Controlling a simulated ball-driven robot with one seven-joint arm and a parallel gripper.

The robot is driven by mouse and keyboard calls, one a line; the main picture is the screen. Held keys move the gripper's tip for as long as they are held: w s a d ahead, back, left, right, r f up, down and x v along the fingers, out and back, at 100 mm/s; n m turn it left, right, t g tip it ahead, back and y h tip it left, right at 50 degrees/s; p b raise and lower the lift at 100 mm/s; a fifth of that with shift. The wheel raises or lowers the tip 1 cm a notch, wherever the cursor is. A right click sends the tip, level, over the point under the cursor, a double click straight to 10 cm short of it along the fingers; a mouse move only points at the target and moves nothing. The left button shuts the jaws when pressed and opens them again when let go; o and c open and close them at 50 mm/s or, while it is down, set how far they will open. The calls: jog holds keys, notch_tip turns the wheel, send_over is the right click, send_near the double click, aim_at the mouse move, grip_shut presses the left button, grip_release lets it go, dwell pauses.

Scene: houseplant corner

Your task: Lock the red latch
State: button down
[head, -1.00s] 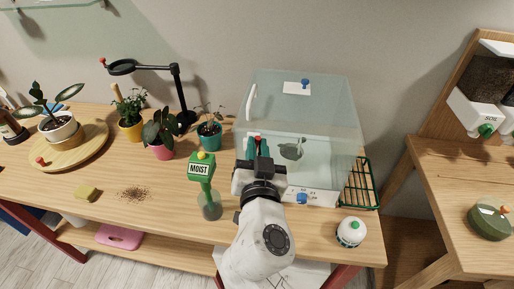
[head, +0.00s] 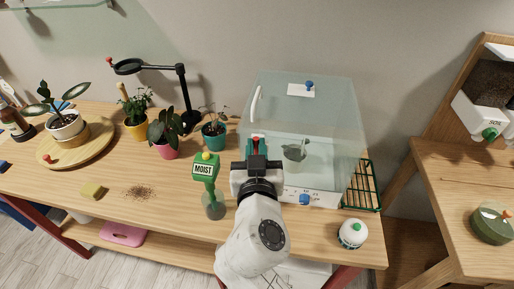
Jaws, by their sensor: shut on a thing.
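A clear glass-like case (head: 325,115) stands on the wooden bench, with a grey cup (head: 294,154) visible inside or through it. My gripper (head: 256,151) is at the case's front left. It is shut on a small red part, the red latch (head: 256,139), whose top shows just beyond the fingers. The gripper body hides most of the latch, so I cannot tell whether it is locked. The case's front base carries a blue knob (head: 304,199), and a white label with another blue knob sits on its top.
A green MOIST meter (head: 204,170) stands close left of my arm. Several potted plants and a black magnifier stand (head: 186,95) are at left.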

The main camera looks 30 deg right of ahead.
jog(key=c, duration=1.1)
grip_release()
jog(key=shift+a, duration=0.1)
jog(key=b+v, duration=0.3)
jog(key=v, duration=0.7)
jog(key=shift+s+a, duration=0.1)
jog(key=shift+s, duration=0.3)
